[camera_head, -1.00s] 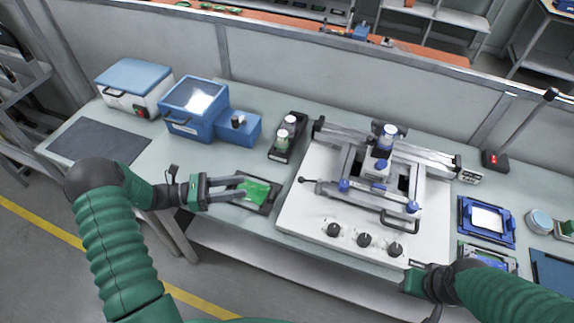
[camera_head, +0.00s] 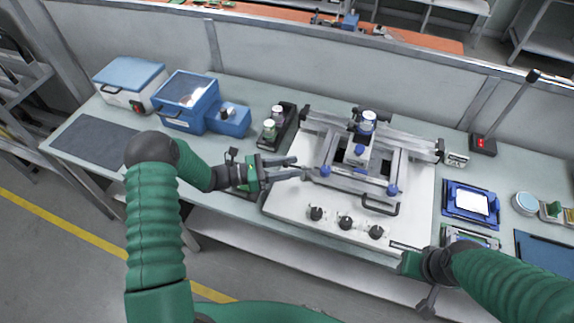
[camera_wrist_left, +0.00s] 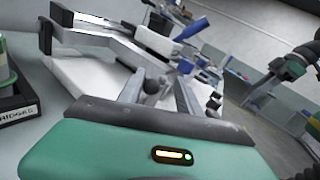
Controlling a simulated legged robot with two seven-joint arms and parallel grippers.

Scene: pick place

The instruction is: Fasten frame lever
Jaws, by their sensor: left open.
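The stencil-printer-like machine (camera_head: 290,205) has a white base, with a metal frame (camera_head: 375,187) with blue knobs on top. A lever stuck out from the frame's left side earlier; now my left gripper (camera_head: 299,167) covers that spot in the head view. The gripper is open, its two fingers pointing right at the frame's left corner. In the left wrist view, a dark round knob (camera_wrist_left: 152,87) shows between the fingers (camera_wrist_left: 150,90); I cannot tell whether they touch it. My right gripper (camera_head: 428,300) hangs by the table's front edge, its jaws unclear.
A dark bottle holder (camera_head: 277,135) stands left of the machine. Blue boxes (camera_head: 187,103) and a white box with a blue lid (camera_head: 130,85) are further left. A blue tray (camera_head: 471,203) lies to the right. A dark mat (camera_head: 95,140) leaves free room at left.

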